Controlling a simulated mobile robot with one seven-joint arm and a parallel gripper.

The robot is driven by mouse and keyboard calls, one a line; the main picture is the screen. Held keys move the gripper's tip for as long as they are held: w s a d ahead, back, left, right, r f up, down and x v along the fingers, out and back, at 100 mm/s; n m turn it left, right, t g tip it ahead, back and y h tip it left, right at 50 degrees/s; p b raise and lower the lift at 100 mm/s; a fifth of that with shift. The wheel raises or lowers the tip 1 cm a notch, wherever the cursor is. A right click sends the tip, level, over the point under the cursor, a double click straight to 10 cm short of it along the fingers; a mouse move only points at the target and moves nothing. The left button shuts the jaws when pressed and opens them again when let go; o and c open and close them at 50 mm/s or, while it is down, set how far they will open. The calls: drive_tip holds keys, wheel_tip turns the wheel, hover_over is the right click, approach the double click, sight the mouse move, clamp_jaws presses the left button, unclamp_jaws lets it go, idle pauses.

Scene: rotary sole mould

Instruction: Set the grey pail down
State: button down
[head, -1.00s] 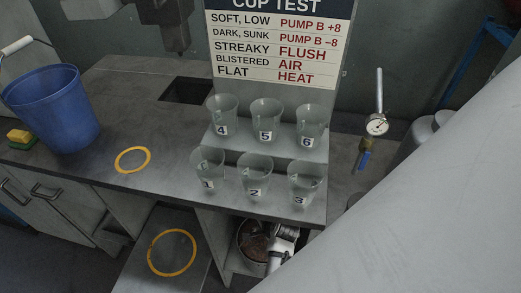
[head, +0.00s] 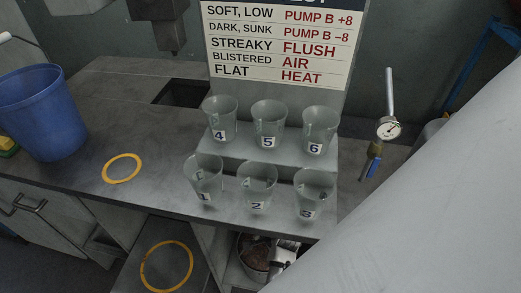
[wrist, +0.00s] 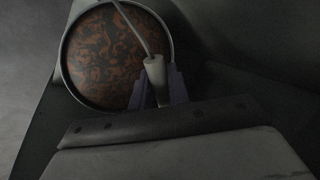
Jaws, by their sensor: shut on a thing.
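The grey pail (head: 250,272) shows low in the head view, partly hidden by the bench edge and my arm. It holds a brown, mottled content. The wrist view shows the pail (wrist: 65,62) from above, with its thin handle raised across the opening. My gripper (wrist: 158,88) is shut on the pale grip of that handle, at the pail's rim side. In the head view my gripper (head: 283,252) is beside the pail, its fingers too small to make out. The pail's base is hidden, so I cannot tell whether it touches a surface.
One yellow ring (head: 122,155) marks the bench top and another (head: 144,260) the low plate; both are empty. Several numbered cups (head: 257,188) stand on and before a step. A blue bucket (head: 42,115) is at left, a dial gauge (head: 389,129) at right.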

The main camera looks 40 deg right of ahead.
drive_tip(key=shift+r, duration=0.15)
drive_tip(key=c, duration=1.7)
unclamp_jaws()
drive_tip(key=shift+f, duration=0.25)
drive_tip(key=shift+c, duration=0.2)
drive_tip(key=o, duration=0.4)
drive_tip(key=shift+r, duration=0.1)
drive_tip(key=v, duration=0.7)
drive_tip(key=shift+r+b, duration=0.2)
drive_tip(key=shift+b, duration=0.1)
drive_tip(key=shift+s, duration=0.15)
